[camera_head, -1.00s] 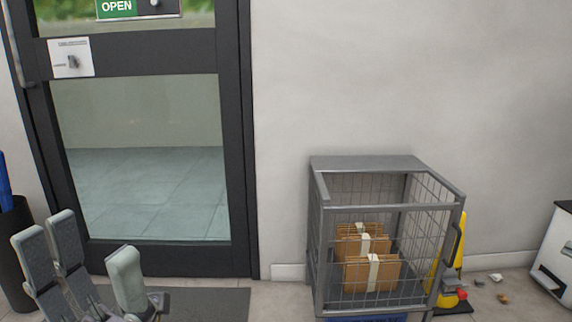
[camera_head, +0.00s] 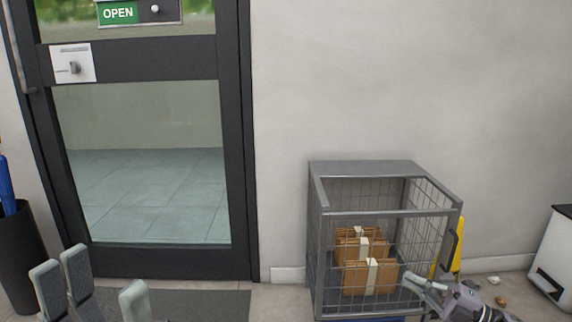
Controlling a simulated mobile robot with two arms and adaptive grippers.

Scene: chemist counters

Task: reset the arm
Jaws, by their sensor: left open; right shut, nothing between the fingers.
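My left gripper (camera_head: 98,279) shows at the bottom left edge in the head view, its grey padded fingers spread apart and empty in front of the glass door. Its palm is cut off by the lower edge. My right gripper (camera_head: 422,286) comes in from the bottom right, in front of the right side of the wire cage. Its fingers are closed together with nothing seen between them.
A grey wire cage (camera_head: 364,167) holding several brown paper packages (camera_head: 370,278) stands against the wall. A yellow object (camera_head: 458,245) is partly hidden behind it. A dark-framed door (camera_head: 239,150) is at left, a black bin (camera_head: 20,260) beside it, a white unit (camera_head: 556,255) at far right.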

